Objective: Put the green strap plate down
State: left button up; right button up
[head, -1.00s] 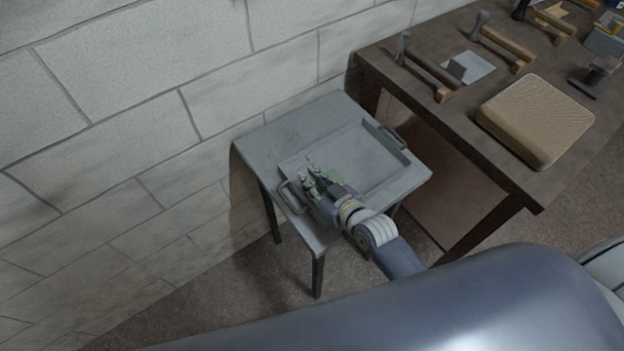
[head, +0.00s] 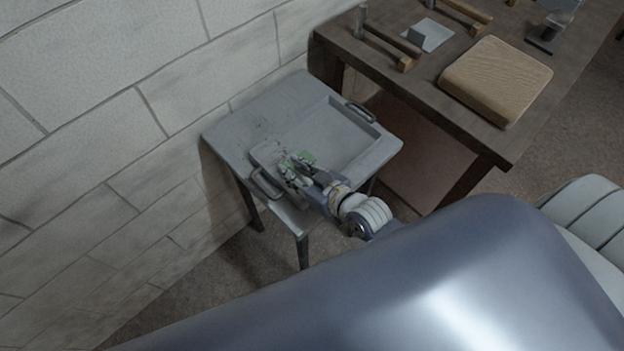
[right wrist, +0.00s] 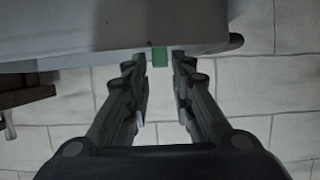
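The green strap plate (head: 306,156) shows as small green patches at my right gripper's fingers, at the left end of the grey tray in the head view. My right gripper (head: 296,165) is low over that end of the tray. In the right wrist view, a green end of the plate (right wrist: 160,57) sits between the two fingertips (right wrist: 160,70), with a narrow gap on each side. The fingers look apart and not closed on it. The fingers hide much of the plate, and I cannot tell whether it lies flat. My left gripper is not in view.
The grey tray (head: 350,138) has raised handles and stands on a small grey table (head: 235,130) against the block wall. The rest of the tray is bare. A brown bench (head: 470,130) to the right holds a tan block (head: 497,78) and several tools.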

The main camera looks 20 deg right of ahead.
jog(key=v, duration=0.8)
jog(key=shift+b, duration=0.3)
jog(key=shift+a, duration=0.1)
jog(key=shift+s+f+g, duration=0.35)
jog(key=shift+f+g, duration=0.15)
jog(key=shift+g, duration=0.2)
jog(key=s+d+f+m+g+h, duration=0.2)
jog(key=s+d+g+h, duration=0.2)
jog(key=s+g, duration=0.6)
jog(key=s+f, duration=0.3)
jog(key=f, duration=2.3)
jog(key=s+d+f, duration=0.3)
jog(key=s+f, duration=1.3)
jog(key=s, duration=0.1)
jog(key=shift+s+f+h, duration=0.25)
jog(key=shift+f+h, duration=0.05)
